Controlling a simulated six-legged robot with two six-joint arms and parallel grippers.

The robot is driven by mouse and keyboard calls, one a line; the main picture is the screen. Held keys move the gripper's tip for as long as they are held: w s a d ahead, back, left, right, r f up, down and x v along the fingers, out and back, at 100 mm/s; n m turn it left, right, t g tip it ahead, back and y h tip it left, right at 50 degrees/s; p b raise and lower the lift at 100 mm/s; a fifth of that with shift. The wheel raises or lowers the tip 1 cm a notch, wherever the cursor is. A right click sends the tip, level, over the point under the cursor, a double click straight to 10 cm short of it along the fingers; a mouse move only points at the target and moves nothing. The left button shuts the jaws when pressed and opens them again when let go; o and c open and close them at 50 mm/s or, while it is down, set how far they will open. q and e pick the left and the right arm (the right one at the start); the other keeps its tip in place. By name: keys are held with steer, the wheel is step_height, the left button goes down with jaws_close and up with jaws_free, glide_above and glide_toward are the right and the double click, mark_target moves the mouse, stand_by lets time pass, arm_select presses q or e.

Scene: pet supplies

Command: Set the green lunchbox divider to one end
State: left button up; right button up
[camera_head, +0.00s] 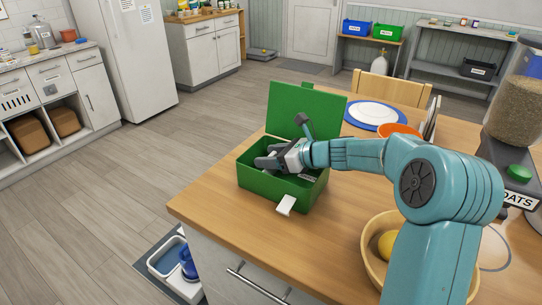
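The green lunchbox (262,184) stands on the wooden table near its left edge. Its lid (290,106) is raised at the back. My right gripper (264,157) reaches into the box's open top from the right, with its dark fingers low over the left part of the inside. My gripper and wrist cover much of the inside, and I cannot make out the divider clearly. Whether the fingers hold anything is too small to tell. A white tab (286,205) sticks out at the box's lower front. My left gripper is not in view.
A bowl with a yellow fruit (387,246) sits at the table's front right. A blue-rimmed plate (375,114) and an orange bowl (400,131) are behind the box. An oats dispenser (515,112) stands at right. The tabletop (325,240) in front of the box is clear.

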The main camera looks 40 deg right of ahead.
jaws_close()
steer(key=shift+w+a+r+p, duration=0.1)
steer(key=shift+w+a+p, duration=0.2)
steer(key=shift+w, duration=0.4)
steer(key=shift+d, duration=0.1)
steer(key=shift+o, duration=2.1)
jaws_free()
steer(key=v, duration=1.6)
steer(key=shift+s, duration=0.15)
